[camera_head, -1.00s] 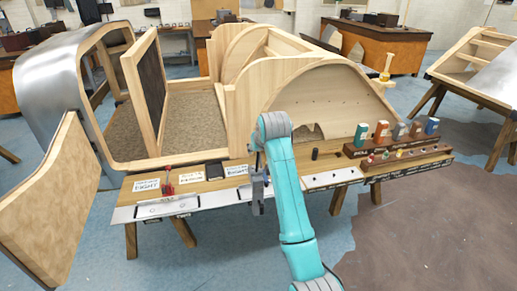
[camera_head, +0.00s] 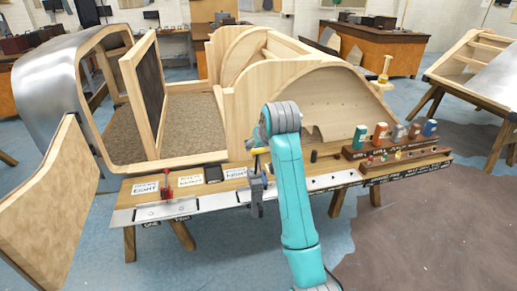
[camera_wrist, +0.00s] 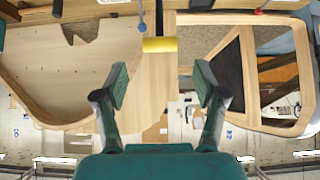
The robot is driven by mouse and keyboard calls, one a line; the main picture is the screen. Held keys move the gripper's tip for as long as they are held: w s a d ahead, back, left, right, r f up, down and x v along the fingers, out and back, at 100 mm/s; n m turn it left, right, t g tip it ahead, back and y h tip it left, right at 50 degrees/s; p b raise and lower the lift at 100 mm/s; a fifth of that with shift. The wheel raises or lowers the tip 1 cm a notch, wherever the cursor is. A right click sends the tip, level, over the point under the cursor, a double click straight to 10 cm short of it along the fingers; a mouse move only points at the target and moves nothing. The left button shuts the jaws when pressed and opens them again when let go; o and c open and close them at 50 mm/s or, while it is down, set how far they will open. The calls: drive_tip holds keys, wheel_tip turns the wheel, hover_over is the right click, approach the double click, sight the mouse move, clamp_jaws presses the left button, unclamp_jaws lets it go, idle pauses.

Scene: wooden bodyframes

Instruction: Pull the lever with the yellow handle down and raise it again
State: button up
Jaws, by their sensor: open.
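The lever's yellow handle (camera_head: 260,151) shows at the top of a grey metal lever mount (camera_head: 257,192) at the bench's front edge. In the wrist view the yellow handle (camera_wrist: 160,44) is a short horizontal bar on a thin grey rod. My gripper (camera_wrist: 161,82) is open, with its two fingers apart and nothing between them. The handle lies beyond the fingertips, roughly centred on the gap and not touching them.
A rack with coloured boxes (camera_head: 381,133) stands to the right. The wooden body frame (camera_head: 330,95) rises close behind the bench.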

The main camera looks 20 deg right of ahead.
drive_tip(key=shift+v, duration=2.25)
drive_tip(key=s+f, duration=0.3)
drive_tip(key=f, duration=0.9)
drive_tip(key=s+f+t, duration=0.3)
drive_tip(key=s+f, duration=1.8)
drive_tip(key=s, duration=0.2)
drive_tip(key=s+t, duration=0.2)
drive_tip(key=s, duration=1.6)
drive_tip(key=s+r+t, duration=0.1)
drive_tip(key=s+r, duration=0.9)
drive_tip(key=s, duration=0.6)
drive_tip(key=shift+r, duration=0.2)
